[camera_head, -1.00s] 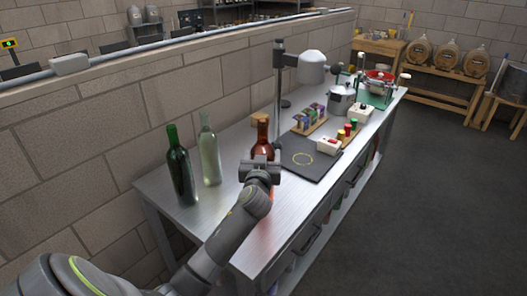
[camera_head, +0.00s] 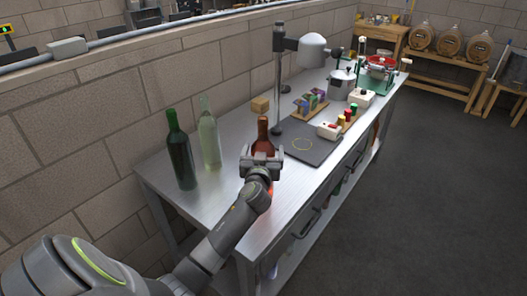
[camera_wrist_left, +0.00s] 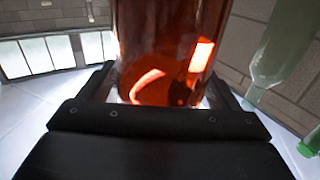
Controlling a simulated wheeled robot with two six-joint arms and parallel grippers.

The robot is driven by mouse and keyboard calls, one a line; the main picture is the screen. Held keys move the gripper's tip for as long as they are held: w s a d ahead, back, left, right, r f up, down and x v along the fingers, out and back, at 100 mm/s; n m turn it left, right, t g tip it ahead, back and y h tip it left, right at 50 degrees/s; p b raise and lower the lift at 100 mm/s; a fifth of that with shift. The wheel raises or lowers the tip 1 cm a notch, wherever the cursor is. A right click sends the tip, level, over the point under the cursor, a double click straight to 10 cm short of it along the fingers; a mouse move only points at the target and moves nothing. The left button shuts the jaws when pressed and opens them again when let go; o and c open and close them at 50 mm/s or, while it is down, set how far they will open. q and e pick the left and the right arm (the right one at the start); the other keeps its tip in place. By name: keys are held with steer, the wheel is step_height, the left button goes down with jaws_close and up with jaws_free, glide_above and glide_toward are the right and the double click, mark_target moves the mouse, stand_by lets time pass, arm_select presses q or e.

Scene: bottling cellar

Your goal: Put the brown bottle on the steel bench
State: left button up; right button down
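The brown bottle (camera_head: 263,145) is upright over the near part of the steel bench (camera_head: 222,213), in the head view. My left gripper (camera_head: 261,165) has its fingers on both sides of the bottle and appears shut on it. In the left wrist view the bottle's red-brown glass (camera_wrist_left: 170,50) fills the space between the dark fingers. The gripper hides the bottle's lower part in the head view, so I cannot tell whether its base touches the bench. A reddish glow shows on the bench beside the gripper. My right gripper is not in view.
A dark green bottle (camera_head: 181,155) and a pale clear bottle (camera_head: 209,140) stand left of the gripper. The bench's near left surface is clear.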

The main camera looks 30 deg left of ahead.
arm_select(q)
steer(key=b+v, duration=0.2)
steer(key=v, duration=1)
stand_by(0.6)
